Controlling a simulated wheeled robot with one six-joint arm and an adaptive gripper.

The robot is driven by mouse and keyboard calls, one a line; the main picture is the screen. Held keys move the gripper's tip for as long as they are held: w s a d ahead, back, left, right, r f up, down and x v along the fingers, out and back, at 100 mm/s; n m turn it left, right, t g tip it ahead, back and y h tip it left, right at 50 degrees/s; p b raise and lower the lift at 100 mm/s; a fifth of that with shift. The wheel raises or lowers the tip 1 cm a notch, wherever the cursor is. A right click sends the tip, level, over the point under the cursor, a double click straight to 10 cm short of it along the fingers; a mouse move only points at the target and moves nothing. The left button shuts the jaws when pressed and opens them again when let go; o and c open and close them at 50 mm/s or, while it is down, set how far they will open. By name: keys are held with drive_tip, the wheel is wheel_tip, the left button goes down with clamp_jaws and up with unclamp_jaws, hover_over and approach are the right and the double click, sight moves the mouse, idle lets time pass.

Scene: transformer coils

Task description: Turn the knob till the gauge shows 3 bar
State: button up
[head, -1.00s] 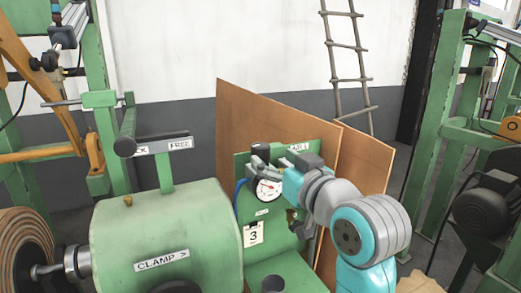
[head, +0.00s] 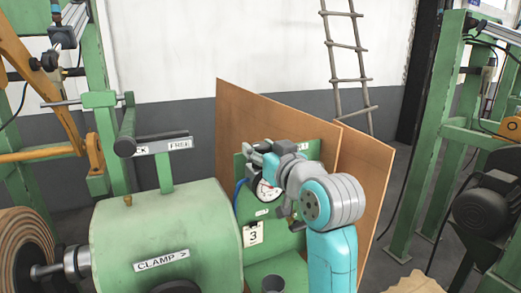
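The round white gauge (head: 266,190) is on the green panel (head: 242,175), with a red mark or needle on its face. My arm covers its right part, and I cannot read its value. A white card (head: 253,234) below it reads 3. My gripper (head: 258,156) is just above the gauge, pointing left across the panel's upper part. The knob cannot be made out; my gripper and wrist hide that area. I cannot tell whether the fingers are open or closed on anything.
A green machine housing (head: 165,230) labelled CLAMP is at the left, with a lever and CK/FREE plate (head: 162,146) above it. Brown boards (head: 370,190) stand behind the panel. A ladder (head: 345,60) leans on the wall. A grey cup-like part (head: 272,284) is below.

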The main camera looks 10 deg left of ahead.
drive_tip(key=c, duration=0.3)
drive_tip(key=m+t+h, duration=0.2)
drive_tip(key=h, duration=0.1)
drive_tip(key=shift+a+m+h, duration=0.15)
drive_tip(key=shift+m+h, duration=0.15)
drive_tip(key=shift+m, duration=0.1)
drive_tip(key=shift+m+t+h, duration=0.45)
drive_tip(key=shift+m+h, duration=0.5)
drive_tip(key=shift+h, duration=0.5)
drive_tip(key=shift+m+t+h, duration=0.45)
drive_tip(key=shift+m+h, duration=0.5)
drive_tip(key=shift+h, duration=0.5)
drive_tip(key=o, duration=1.2)
drive_tip(key=shift+c, duration=0.2)
